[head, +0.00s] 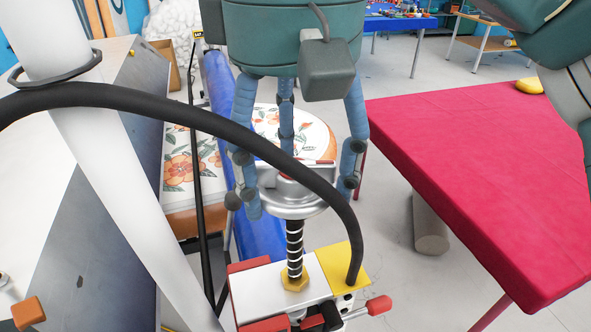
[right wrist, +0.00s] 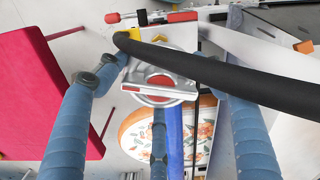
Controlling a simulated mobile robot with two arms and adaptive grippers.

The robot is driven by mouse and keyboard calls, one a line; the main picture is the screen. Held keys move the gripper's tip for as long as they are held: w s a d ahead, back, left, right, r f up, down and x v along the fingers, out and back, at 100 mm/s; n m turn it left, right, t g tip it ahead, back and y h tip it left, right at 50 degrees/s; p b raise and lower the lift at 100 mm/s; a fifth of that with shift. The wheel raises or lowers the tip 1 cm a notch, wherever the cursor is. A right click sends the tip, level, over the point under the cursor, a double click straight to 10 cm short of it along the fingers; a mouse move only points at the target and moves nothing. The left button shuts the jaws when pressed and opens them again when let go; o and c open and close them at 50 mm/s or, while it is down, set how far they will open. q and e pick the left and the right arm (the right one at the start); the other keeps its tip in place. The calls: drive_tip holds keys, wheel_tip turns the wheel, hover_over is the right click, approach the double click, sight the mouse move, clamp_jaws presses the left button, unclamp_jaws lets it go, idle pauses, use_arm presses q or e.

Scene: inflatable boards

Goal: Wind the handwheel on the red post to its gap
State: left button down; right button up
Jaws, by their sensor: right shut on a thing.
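The silver handwheel (head: 294,212) sits on top of a black threaded screw (head: 294,252) above a gold nut. Its red centre shows in the right wrist view, where the handwheel (right wrist: 152,100) is partly covered by a black hose. My right gripper (head: 292,188) comes from above, with its blue fingers around the wheel's rim, shut on it. A white block with red parts (head: 247,266) and a yellow corner plate stands below the screw. Which part is the red post, and where the gap is, I cannot tell. My left gripper is not in view.
A thick black hose (head: 190,113) arcs across in front of the wheel. A white pole (head: 110,150) stands at left. A crimson table (head: 470,170) is at right, with a grey cylinder (head: 430,223) beneath. A round flowered board (head: 265,120) lies behind the wheel.

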drive_tip(key=shift+f, duration=0.2)
drive_tip(key=o, duration=1.1)
drive_tip(key=shift+o, duration=0.2)
drive_tip(key=shift+w+a, duration=0.1)
drive_tip(key=shift+w, duration=0.05)
drive_tip(key=shift+r, duration=0.2)
wheel_tip(320, 180, up, 11)
drive_tip(key=shift+r, duration=0.35)
